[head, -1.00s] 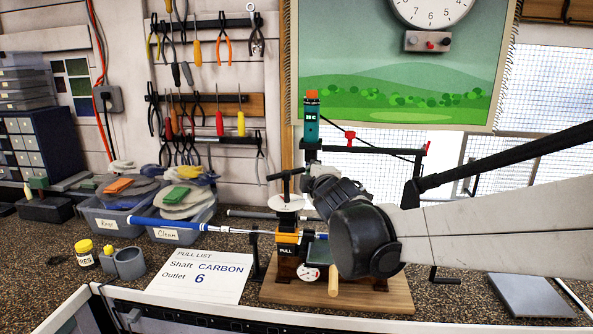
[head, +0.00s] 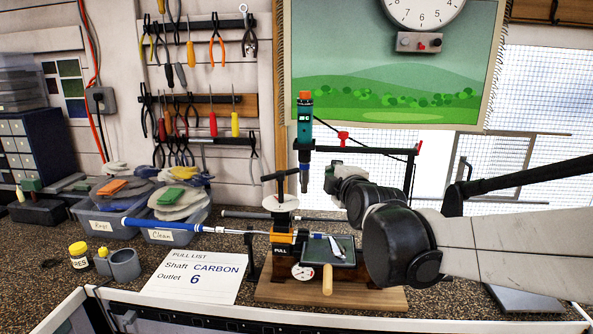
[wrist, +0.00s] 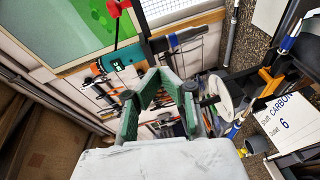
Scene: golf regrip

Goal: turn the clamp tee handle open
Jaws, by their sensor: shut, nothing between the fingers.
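The black clamp tee handle (head: 281,176) stands upright above a white disc (head: 281,203) on the orange clamp block (head: 283,238). Its crossbar tilts slightly up to the right. The blue-gripped club (head: 170,226) runs into the clamp from the left. My gripper (head: 332,180) is to the right of the tee handle, apart from it and partly hidden by my wrist. In the wrist view, my gripper (wrist: 160,78) shows green-padded fingers, shut with nothing held. The white disc (wrist: 217,94) is right of the fingers there; the handle is hard to make out.
A teal tool (head: 305,130) stands upright behind the clamp, with a black horizontal bar (head: 365,150) beside it. A small tray (head: 335,252) and wooden peg (head: 327,280) are on the clamp's right. A pull list (head: 195,276) lies left. Bins (head: 170,236) stand farther left.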

